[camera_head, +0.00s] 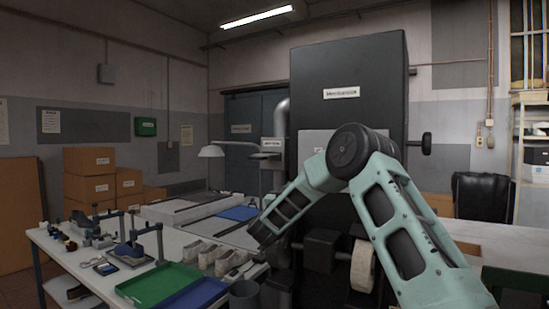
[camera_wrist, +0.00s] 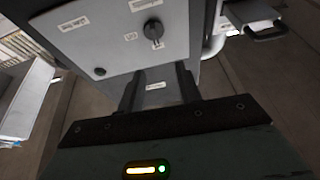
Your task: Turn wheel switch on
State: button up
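A dark round rotary switch (camera_wrist: 153,29) sits on a light grey control panel (camera_wrist: 118,42) in the wrist view, with small white labels nearby. I cannot read which label names the wheel. My gripper (camera_wrist: 157,78) points at the panel's lower part, its two dark fingers apart with nothing between them. The switch lies beyond the fingertips and is not touched. A smaller dark round control (camera_wrist: 99,71) sits lower left on the panel. In the head view my arm crosses in front of the tall dark machine (camera_head: 375,85), and my gripper is not clearly visible there.
A pale wheel (camera_head: 362,265) stands low on the machine. A table (camera_head: 50,245) at left holds a green tray (camera_head: 158,284), a blue tray (camera_head: 200,294) and several shoe lasts (camera_head: 222,258). A desk lamp (camera_head: 212,151) and a grey duct (camera_head: 281,115) stand behind.

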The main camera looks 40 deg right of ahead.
jog(key=w+d+r+p, duration=0.3)
jog(key=d+p, duration=0.2)
jog(key=d, duration=0.2)
jog(key=w+d+r+g+p, duration=0.1)
jog(key=w+d+r+p, duration=0.2)
jog(key=d, duration=0.5)
jog(key=shift+r+m+h+p, duration=0.3)
jog(key=shift+r+h+p, duration=0.15)
jog(key=shift+p, duration=0.55)
jog(key=shift+d, duration=0.1)
grip_shut()
